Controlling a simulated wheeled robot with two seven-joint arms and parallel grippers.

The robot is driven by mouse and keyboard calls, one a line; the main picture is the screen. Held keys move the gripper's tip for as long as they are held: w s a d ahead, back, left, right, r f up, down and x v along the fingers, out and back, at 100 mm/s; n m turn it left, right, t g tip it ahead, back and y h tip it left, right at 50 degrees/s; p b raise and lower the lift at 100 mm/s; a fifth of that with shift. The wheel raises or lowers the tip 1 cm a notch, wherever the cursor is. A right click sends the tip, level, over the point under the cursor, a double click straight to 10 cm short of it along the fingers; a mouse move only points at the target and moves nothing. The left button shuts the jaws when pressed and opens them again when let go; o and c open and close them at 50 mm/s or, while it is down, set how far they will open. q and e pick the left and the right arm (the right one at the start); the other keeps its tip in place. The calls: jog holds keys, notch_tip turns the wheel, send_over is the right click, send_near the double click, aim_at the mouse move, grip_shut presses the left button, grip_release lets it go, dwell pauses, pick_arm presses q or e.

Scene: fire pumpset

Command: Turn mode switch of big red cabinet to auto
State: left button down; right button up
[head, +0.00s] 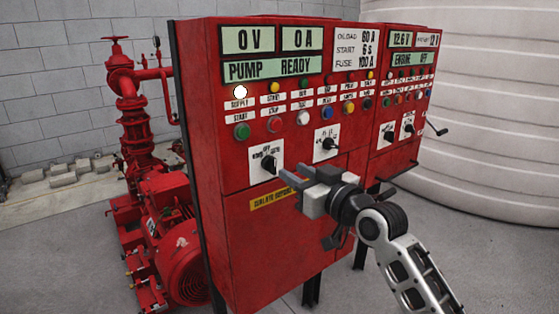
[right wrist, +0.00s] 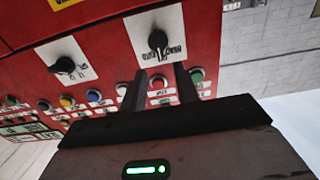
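The big red cabinet (head: 235,195) stands in the middle of the head view. Its mode switch (head: 268,164) is a black knob on a white plate marked OFF, HAND and AUTO, at the left. The knob (right wrist: 158,40) also shows in the right wrist view, roughly upright to its plate; its exact setting is hard to read. A second black knob (head: 327,144) sits to its right. My right gripper (head: 288,176) is just right of and below the mode switch, apart from it. In the right wrist view its two fingers (right wrist: 160,72) are spread, with nothing between them. My left gripper is not in view.
Rows of coloured buttons (head: 303,117) and displays (head: 270,68) lie above the switches. A panel with more knobs and a lever (head: 436,130) adjoins at right. A red pump (head: 165,210) stands left, a white tank (head: 490,120) right. Floor in front is clear.

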aim_at(275, 161)
jog(key=x, duration=0.6)
jog(key=shift+w+a, duration=0.1)
jog(key=shift+a, duration=0.05)
grip_shut()
